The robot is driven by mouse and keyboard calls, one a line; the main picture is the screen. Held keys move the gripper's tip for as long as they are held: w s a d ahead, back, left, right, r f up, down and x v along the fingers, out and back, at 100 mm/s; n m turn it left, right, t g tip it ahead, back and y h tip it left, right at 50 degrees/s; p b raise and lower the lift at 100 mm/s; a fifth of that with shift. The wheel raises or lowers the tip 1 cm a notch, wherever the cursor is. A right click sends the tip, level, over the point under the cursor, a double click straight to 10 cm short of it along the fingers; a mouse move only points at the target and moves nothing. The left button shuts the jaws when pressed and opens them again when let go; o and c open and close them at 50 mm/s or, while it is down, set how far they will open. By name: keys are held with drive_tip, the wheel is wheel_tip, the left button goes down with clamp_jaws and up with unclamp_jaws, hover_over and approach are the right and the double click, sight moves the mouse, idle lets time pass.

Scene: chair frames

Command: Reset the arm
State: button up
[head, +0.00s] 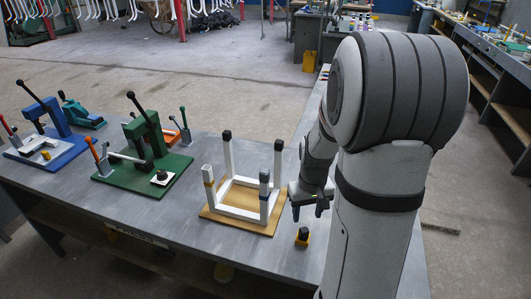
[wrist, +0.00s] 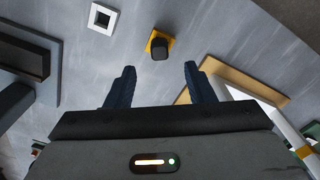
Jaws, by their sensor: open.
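My gripper (head: 311,208) hangs over the grey table, just right of the white chair frame. In the wrist view my gripper (wrist: 160,75) has its two dark blue fingers spread apart with nothing between them. The white chair frame (head: 240,211) stands on a wooden board (head: 213,213), with dark caps on some of its legs. My arm (head: 395,190) rises at the right and covers part of the table in the head view.
A small black and yellow piece (head: 303,237) sits on the table near my gripper; it also shows in the wrist view (wrist: 160,47). A green fixture (head: 150,178) and a blue fixture (head: 50,150) stand to the left. A white square piece (wrist: 102,17) lies beyond the fingers.

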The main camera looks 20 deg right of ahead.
drive_tip(key=shift+r, duration=0.1)
drive_tip(key=s+a+r+n+t, duration=0.1)
drive_tip(key=s+a+r+t, duration=0.2)
drive_tip(key=s+a+r, duration=0.8)
wheel_tip(320, 180, up, 2)
drive_tip(key=shift+s+a+r, duration=0.25)
drive_tip(key=shift+s+a, duration=0.05)
drive_tip(key=shift+a, duration=0.5)
